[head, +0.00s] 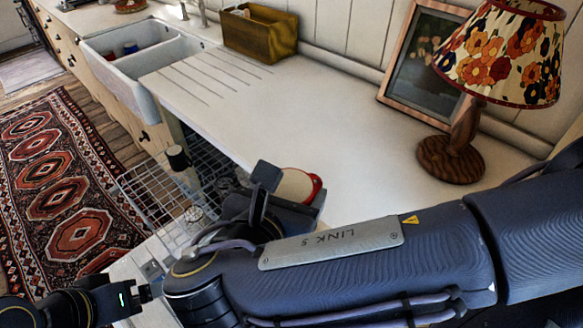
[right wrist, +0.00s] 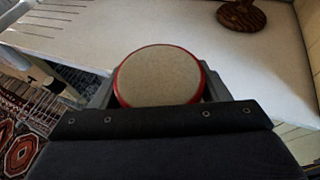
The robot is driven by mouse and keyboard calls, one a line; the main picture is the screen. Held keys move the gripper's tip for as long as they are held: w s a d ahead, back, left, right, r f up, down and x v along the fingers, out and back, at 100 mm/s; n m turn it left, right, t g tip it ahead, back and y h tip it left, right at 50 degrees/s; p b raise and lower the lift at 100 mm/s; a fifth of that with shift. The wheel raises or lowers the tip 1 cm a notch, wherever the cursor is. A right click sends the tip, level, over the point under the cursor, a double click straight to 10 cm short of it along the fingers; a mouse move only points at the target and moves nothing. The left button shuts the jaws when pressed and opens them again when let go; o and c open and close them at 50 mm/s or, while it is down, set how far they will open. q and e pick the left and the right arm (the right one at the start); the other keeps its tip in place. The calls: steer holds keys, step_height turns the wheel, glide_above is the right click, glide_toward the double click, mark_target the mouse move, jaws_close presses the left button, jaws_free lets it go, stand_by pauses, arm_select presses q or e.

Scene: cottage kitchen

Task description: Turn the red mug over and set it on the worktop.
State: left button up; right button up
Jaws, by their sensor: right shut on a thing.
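The red mug (head: 306,186) is in the head view, just beyond my right gripper (head: 288,192), partly hidden by it. In the right wrist view the mug (right wrist: 158,76) sits between the two fingers and shows a round pale face with a red rim. The face looks flat, like the mug's base, but I cannot be sure. My right gripper is shut on the mug, near the front edge of the worktop (head: 300,120). Whether the mug touches the worktop is hidden. My left gripper (head: 143,293) is low at the left, away from the mug; its jaws are unclear.
A lamp (head: 452,155) and a picture frame (head: 425,65) stand at the back right. A wooden box (head: 260,32) and a white sink (head: 150,75) are farther left. An open wire rack (head: 150,190) with several items lies below the front edge. The middle worktop is clear.

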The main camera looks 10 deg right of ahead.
steer(key=s+a+r+p, duration=0.1)
steer(key=s+r+p, duration=0.1)
steer(key=s, duration=0.5)
steer(key=shift+a+r, duration=0.15)
steer(key=shift+a, duration=0.05)
